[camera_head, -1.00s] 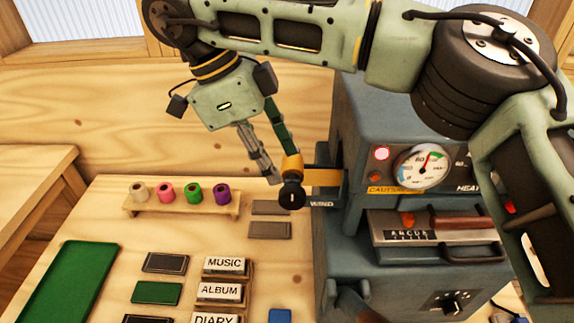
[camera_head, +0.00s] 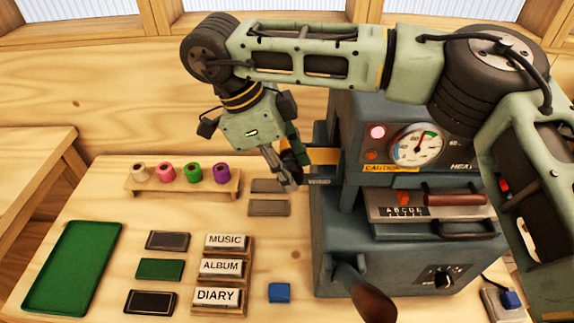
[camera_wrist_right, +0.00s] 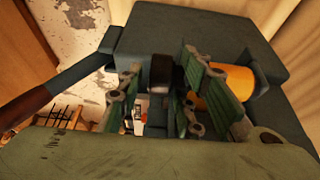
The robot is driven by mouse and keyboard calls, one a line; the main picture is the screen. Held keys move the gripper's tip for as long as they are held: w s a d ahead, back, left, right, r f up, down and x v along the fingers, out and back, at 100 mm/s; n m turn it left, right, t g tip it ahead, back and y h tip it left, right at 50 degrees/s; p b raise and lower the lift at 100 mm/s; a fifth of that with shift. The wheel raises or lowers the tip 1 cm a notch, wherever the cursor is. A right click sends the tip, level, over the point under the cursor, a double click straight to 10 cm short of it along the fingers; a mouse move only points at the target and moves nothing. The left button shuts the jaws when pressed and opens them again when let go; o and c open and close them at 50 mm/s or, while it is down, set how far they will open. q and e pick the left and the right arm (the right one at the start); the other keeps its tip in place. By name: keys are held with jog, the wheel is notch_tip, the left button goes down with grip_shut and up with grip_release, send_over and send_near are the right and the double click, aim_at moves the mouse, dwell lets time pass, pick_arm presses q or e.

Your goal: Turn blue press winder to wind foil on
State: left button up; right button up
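The blue press (camera_head: 335,230) stands on the right of the table, with a dial and a lit red lamp on its front. A gold foil roll (camera_head: 323,155) sits at its upper left side; it also shows in the right wrist view (camera_wrist_right: 238,88). My right gripper (camera_head: 292,172) is at this side, its fingers pointing down and right, and it hides the winder knob in the head view. In the right wrist view the dark knob (camera_wrist_right: 161,74) lies between the two green-padded fingers, with gaps visible on both sides. My left gripper is out of view.
A rack with white, pink, green and purple rolls (camera_head: 193,173) stands at the back left. MUSIC, ALBUM and DIARY blocks (camera_head: 217,297), dark and green books and a green tray (camera_head: 75,265) lie in front. A brown-handled lever (camera_head: 372,303) projects from the press front.

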jog(key=c, duration=0.4)
grip_shut()
jog(key=shift+f+b, duration=0.1)
jog(key=shift+b, duration=0.3)
jog(key=y+b, duration=0.2)
jog(key=b, duration=0.1)
jog(key=d+y+b, duration=0.1)
jog(key=y+b, duration=0.1)
jog(key=b, duration=0.2)
jog(key=shift+f+y, duration=0.15)
jog(key=shift+y, duration=0.15)
jog(key=shift+r+y+b, duration=0.2)
jog(key=shift+y+b, duration=0.2)
jog(key=shift+b, duration=0.1)
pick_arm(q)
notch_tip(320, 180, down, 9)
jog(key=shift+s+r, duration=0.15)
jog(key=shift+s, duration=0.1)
pick_arm(e)
jog(key=shift+r, duration=0.15)
jog(key=o, duration=0.6)
grip_release()
jog(key=shift+o, duration=0.2)
